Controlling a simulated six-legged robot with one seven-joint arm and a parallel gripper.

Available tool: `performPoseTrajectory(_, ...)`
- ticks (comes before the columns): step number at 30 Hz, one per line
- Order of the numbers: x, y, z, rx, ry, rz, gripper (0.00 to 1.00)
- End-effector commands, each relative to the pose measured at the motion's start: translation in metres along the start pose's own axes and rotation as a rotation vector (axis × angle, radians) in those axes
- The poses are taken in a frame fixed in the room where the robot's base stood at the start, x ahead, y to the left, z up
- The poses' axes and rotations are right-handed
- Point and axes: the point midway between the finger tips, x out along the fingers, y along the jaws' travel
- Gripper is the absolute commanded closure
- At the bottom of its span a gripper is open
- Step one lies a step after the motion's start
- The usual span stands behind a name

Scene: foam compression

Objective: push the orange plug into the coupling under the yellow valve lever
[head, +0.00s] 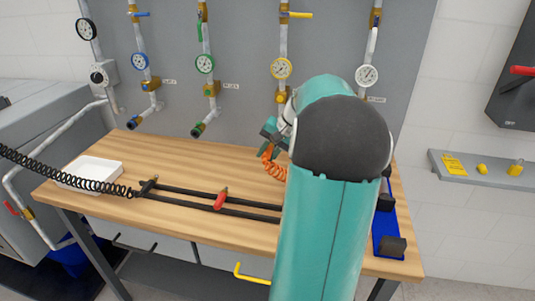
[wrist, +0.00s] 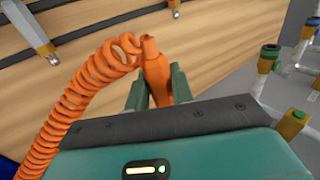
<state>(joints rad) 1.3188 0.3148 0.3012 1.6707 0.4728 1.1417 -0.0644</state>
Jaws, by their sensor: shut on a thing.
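My gripper (wrist: 160,92) is shut on the orange plug (wrist: 154,65), as the wrist view shows. A coiled orange hose (wrist: 70,115) runs from the plug down to the left. In the head view my gripper (head: 268,138) is above the back of the table, with the orange hose (head: 271,165) hanging below it; my arm hides much of that area. The yellow valve lever (head: 299,15) is high on the wall panel. Its pipe runs down past a yellow-rimmed gauge (head: 281,68) to a brass coupling (head: 281,97), just above and right of my gripper. The plug is apart from it.
The wooden table (head: 170,165) carries a white tray (head: 92,172), a black rail with a red clamp (head: 220,198) and a blue holder (head: 378,228) at right. Other pipes with blue (head: 133,122) and green (head: 198,130) outlets hang left. A black coiled hose (head: 70,175) crosses the left side.

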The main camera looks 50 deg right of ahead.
Motion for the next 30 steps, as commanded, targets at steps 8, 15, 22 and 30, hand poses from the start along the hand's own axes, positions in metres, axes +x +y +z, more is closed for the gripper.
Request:
performPoseTrajectory(8, 0.0005, 0.0001, 0.0001, 0.0, 0.0, 0.0, 1.0)
performPoseTrajectory(15, 0.0005, 0.0004, 0.0002, 0.0, -0.001, 0.0, 1.0)
performPoseTrajectory(22, 0.0005, 0.0006, -0.0017, 0.001, 0.0, 0.0, 1.0)
performPoseTrajectory(30, 0.0002, 0.0008, -0.0055, 0.001, 0.0, 0.0, 1.0)
